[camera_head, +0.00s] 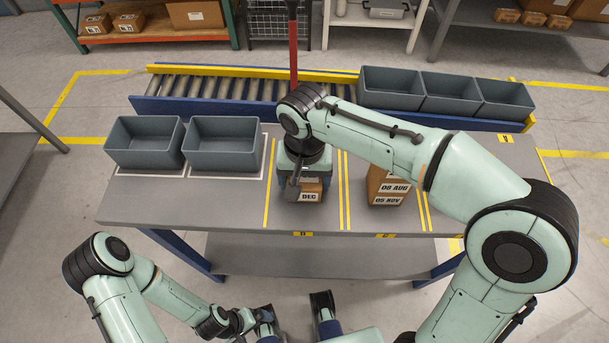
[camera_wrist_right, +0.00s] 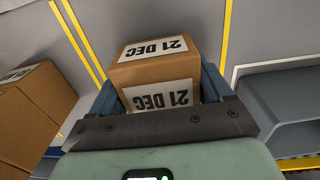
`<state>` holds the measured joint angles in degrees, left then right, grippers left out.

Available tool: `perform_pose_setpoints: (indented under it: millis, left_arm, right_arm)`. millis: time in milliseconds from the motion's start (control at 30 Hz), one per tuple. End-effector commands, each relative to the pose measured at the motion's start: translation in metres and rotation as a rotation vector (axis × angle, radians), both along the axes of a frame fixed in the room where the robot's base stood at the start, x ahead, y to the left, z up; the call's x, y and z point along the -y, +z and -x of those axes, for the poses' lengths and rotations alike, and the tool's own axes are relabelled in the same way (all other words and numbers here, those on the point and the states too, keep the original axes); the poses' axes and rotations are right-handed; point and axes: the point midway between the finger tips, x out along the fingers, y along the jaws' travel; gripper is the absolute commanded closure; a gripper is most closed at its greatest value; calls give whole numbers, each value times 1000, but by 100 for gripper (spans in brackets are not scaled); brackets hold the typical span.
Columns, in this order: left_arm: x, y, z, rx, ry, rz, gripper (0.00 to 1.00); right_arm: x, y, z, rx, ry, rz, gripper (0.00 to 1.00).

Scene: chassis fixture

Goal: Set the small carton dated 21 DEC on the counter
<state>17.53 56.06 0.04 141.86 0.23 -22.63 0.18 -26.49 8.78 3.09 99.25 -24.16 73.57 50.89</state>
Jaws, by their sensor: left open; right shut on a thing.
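The small carton dated 21 DEC (camera_wrist_right: 152,72) is between the blue fingers of my right gripper (camera_wrist_right: 160,98), which is shut on it. White date labels show on two of its faces. In the head view the carton (camera_head: 313,187) is partly hidden under my right gripper (camera_head: 305,180), and part of its label reads DEC. It is over the counter (camera_head: 235,205), between yellow lines; I cannot tell whether it touches the surface. My left gripper (camera_head: 293,310) is open and empty, low in front of the counter.
Brown cartons (camera_head: 378,186) labelled 08 AUG and 05 NOV stand to the right, partly behind my right arm. Two grey bins (camera_head: 144,145) (camera_head: 224,148) stand on the counter's left. A roller conveyor (camera_head: 215,88) runs behind, with three grey bins at its right end.

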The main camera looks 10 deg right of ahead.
Motion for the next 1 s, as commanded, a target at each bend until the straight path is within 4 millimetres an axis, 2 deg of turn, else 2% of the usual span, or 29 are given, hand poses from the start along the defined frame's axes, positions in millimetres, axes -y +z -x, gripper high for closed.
perform_pose_setpoints:
  millis: [367,400,433,467,833,1000]
  left_arm:
    - [0,-4,1,-1,0,0,0]
    - [0,-4,1,-1,0,0,0]
    - [0,-4,1,-1,0,0,0]
    - [0,-4,1,-1,0,0,0]
    - [0,-2,-4,14,3,-2,0]
    - [0,13,-1,-1,-1,1,0]
  right_arm:
    - [0,-6,0,1,0,0,64]
    - [0,-6,0,1,0,0,15]
    - [0,-6,0,1,0,0,5]
    - [0,-6,0,1,0,0,0]
    - [0,-6,0,-1,0,1,0]
    - [0,14,0,1,0,0,0]
